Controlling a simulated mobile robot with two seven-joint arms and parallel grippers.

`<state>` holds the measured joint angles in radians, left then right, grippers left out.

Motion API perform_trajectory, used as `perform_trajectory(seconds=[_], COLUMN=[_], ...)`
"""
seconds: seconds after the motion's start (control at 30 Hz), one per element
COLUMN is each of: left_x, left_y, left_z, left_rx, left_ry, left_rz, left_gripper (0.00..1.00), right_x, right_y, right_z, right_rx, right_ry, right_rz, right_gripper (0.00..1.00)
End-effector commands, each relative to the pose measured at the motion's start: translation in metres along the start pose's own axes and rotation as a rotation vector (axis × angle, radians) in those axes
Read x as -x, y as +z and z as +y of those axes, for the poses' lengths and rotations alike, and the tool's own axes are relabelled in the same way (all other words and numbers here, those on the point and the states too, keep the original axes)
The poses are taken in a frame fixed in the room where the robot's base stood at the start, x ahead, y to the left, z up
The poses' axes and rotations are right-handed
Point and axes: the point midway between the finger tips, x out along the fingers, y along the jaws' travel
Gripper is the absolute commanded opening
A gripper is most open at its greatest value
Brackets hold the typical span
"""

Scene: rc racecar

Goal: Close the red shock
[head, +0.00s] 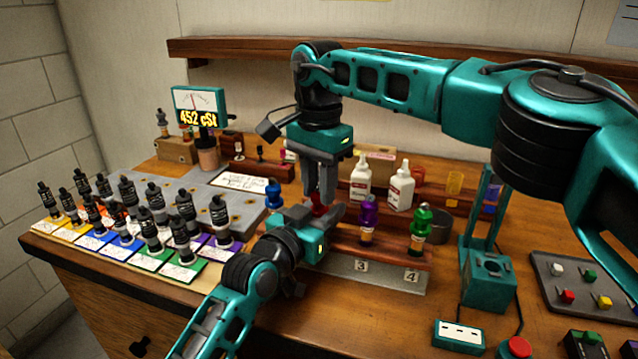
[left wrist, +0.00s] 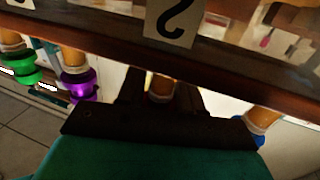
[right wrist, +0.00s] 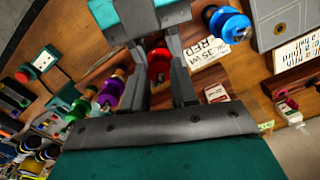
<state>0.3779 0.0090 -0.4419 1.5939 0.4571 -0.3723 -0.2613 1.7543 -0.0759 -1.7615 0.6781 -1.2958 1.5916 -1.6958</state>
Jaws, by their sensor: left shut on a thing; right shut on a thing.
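The red shock (head: 319,206) stands upright in the wooden rack, mostly hidden by my grippers. My right gripper (head: 321,196) reaches down from above and is shut on its red top. In the right wrist view the red top (right wrist: 158,62) sits between the fingers. My left gripper (head: 335,213) comes in from the front left and is shut on the shock's lower part. In the left wrist view an amber body (left wrist: 162,86) with a pale collar is between the fingers. Whether the cap is fully seated is hidden.
A blue shock (head: 273,193) stands left, purple (head: 368,218) and green (head: 421,228) shocks right, in the wooden rack (head: 385,252). Two white bottles (head: 400,185) stand behind. Several black-capped bottles fill coloured cards at left. A meter (head: 199,107) reads 452 cSt.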

Motion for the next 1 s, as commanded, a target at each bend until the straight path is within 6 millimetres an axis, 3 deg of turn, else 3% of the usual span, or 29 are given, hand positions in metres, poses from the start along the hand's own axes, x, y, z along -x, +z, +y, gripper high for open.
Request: perform_trajectory(seconds=[0.23, 0.37, 1.0], left_x=[0.0, 0.0, 0.0], left_y=[0.0001, 0.0002, 0.0002], left_z=[0.0, 0.0, 0.0001], left_rx=[0.0, 0.0, 0.0], left_ry=[0.0, 0.0, 0.0], left_rz=[0.0, 0.0, 0.0], left_gripper=[0.0, 0.0, 0.0], right_x=[0.0003, 0.0, -0.0006], right_y=[0.0, 0.0001, -0.0003], right_z=[-0.0001, -0.0001, 0.0001], right_rx=[-0.005, -0.095, -1.268], right_ry=[0.0, 0.0, -0.001], right_rz=[0.001, 0.0, -0.001], right_gripper=[0.0, 0.0, 0.0])
